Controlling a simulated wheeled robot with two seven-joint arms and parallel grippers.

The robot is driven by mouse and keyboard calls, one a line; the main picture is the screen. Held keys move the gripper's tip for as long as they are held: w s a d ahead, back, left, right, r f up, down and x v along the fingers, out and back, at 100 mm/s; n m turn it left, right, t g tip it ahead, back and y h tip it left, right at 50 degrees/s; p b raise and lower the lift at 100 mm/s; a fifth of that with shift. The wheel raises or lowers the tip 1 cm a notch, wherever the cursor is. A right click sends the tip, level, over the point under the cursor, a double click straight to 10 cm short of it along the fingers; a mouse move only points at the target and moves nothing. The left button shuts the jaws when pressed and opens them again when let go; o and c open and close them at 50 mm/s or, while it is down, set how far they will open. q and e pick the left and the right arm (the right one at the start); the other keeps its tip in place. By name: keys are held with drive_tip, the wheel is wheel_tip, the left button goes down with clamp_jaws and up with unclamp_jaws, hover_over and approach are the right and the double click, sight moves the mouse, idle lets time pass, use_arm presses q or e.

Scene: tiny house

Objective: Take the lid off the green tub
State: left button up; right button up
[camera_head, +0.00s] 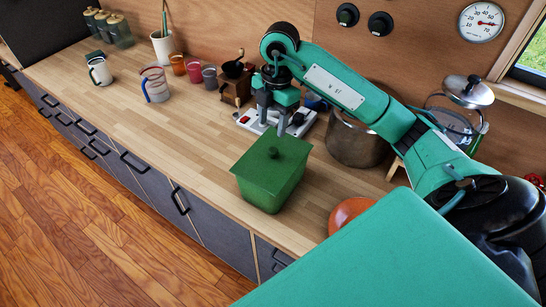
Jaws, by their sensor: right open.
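The green tub (269,193) stands upright on the wooden counter near its front edge. Its green lid (271,163) is on top, with a small dark green knob (273,153) in the middle. My right gripper (273,128) is open, with its fingers pointing down. In the picture it is just above and behind the lid knob, apart from it. My left gripper is not in view.
Behind the tub are a white and red board (252,124), a coffee grinder (234,88) and a large metal pot (352,140). An orange bowl (347,212) is right of the tub. Counter (180,130) left of the tub is clear.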

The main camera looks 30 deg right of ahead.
sight(273, 150)
drive_tip(key=f, duration=0.3)
drive_tip(key=shift+s+a+f, duration=0.1)
drive_tip(key=shift+a, duration=0.1)
drive_tip(key=shift+s+f+p, duration=0.1)
drive_tip(key=shift+f+p, duration=0.25)
drive_tip(key=shift+p, duration=0.25)
drive_tip(key=f, duration=0.1)
drive_tip(key=f+p, duration=0.2)
drive_tip(key=shift+s+d+f, duration=0.15)
drive_tip(key=shift+s+f, duration=0.15)
drive_tip(key=shift+f, duration=0.05)
drive_tip(key=shift+w+f, duration=0.1)
drive_tip(key=shift+f, duration=0.35)
clamp_jaws()
